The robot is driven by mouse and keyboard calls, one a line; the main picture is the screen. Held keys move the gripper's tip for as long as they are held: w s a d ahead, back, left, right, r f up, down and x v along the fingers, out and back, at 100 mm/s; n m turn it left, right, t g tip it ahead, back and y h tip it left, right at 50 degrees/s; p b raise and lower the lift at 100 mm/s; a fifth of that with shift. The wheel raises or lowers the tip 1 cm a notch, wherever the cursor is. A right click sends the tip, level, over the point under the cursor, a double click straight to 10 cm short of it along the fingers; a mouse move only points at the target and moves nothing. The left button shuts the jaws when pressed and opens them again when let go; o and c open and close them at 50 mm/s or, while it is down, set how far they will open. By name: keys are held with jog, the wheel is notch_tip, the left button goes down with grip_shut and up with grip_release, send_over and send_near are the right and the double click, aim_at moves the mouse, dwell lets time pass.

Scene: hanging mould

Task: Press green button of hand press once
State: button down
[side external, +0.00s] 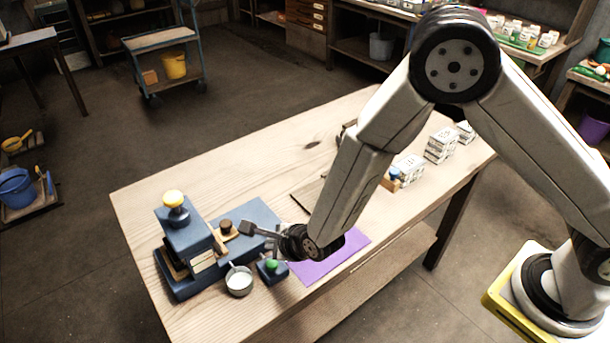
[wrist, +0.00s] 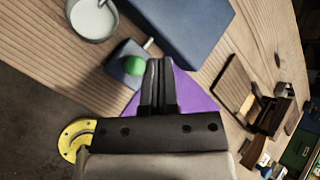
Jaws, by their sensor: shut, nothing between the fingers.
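My gripper (side external: 276,249) is just above and near the button in the side view. In the wrist view my gripper (wrist: 160,64) has its fingers together and empty, with the button just left of the tips. I cannot tell whether they touch.
A metal pot of white liquid (side external: 239,281) stands beside the button box, close to the press. A purple sheet (side external: 335,258) lies on the wooden table (side external: 140,215) under my gripper. White cartons (side external: 441,144) stand at the far right end of the table.

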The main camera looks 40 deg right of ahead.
aim_at(275, 264)
jog(key=shift+f, duration=1.9)
jog(key=shift+f, duration=0.95)
dwell(2.0)
jog(key=shift+r, duration=0.9)
jog(key=shift+r, duration=0.15)
jog(key=shift+r, duration=2.4)
